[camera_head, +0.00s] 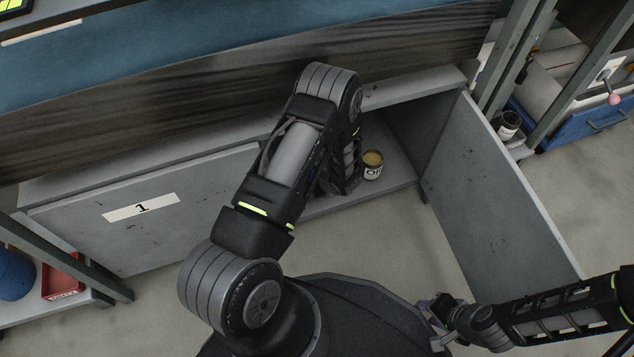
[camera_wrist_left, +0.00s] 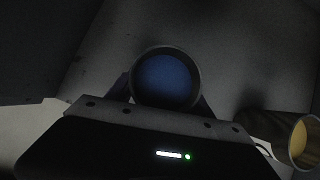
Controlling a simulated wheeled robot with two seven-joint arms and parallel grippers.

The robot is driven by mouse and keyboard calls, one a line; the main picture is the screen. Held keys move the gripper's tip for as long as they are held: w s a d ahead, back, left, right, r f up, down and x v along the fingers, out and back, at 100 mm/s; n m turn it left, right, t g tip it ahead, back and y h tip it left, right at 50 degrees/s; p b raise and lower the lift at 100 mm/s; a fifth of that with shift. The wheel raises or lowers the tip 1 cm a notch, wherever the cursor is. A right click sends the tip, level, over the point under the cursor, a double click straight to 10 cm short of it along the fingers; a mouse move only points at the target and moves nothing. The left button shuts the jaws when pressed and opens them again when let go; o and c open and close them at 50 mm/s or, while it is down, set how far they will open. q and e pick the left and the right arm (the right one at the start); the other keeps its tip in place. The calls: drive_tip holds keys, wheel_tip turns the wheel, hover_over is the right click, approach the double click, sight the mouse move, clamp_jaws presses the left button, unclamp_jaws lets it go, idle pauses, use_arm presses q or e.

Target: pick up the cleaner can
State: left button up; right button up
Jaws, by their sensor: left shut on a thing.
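A round can with a blue top (camera_wrist_left: 166,82), which I take to be the cleaner can, stands between the fingers of my left gripper (camera_wrist_left: 165,95) in the left wrist view. The gripper is shut on it. In the head view my left arm reaches into the open cabinet and hides the can and most of that gripper. My right gripper (camera_head: 440,308) is low at the right in the head view, outside the cabinet and away from the can. Its fingers are too small to read.
A can with a yellow top (camera_head: 373,160) stands on the cabinet floor, right of my left arm; it also shows in the left wrist view (camera_wrist_left: 300,140). The grey cabinet door (camera_head: 505,190) stands open at the right. The door labelled 1 (camera_head: 150,215) is shut.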

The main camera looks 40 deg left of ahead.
use_arm(q)
clamp_jaws()
wheel_tip(320, 180, up, 10)
drive_tip(key=p, duration=0.4)
